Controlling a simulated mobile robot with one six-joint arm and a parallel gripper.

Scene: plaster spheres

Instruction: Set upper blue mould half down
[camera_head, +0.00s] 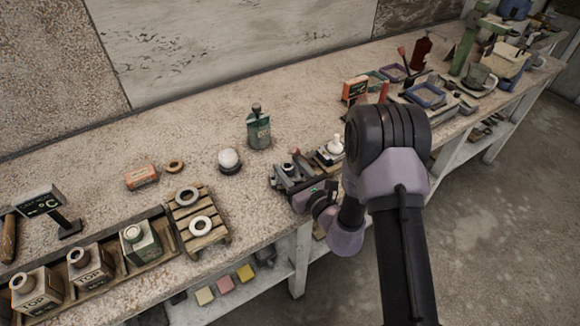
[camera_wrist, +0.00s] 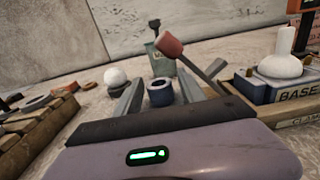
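I cannot tell which is the upper half. My gripper (camera_head: 285,172) is low over the bench's front edge, well left of both frames. In the wrist view my gripper (camera_wrist: 160,98) has its fingers spread, with a small dark blue cup (camera_wrist: 160,93) showing between or beyond them. Contact with the cup cannot be told.
A red-headed tool (camera_wrist: 171,46) rises close beyond the fingers. A white knobbed piece (camera_head: 334,148) stands on a base right of the gripper. A white ball (camera_head: 229,160), green bottle (camera_head: 258,130) and wooden pallet (camera_head: 205,237) stand left. The bench behind the bottle is clear.

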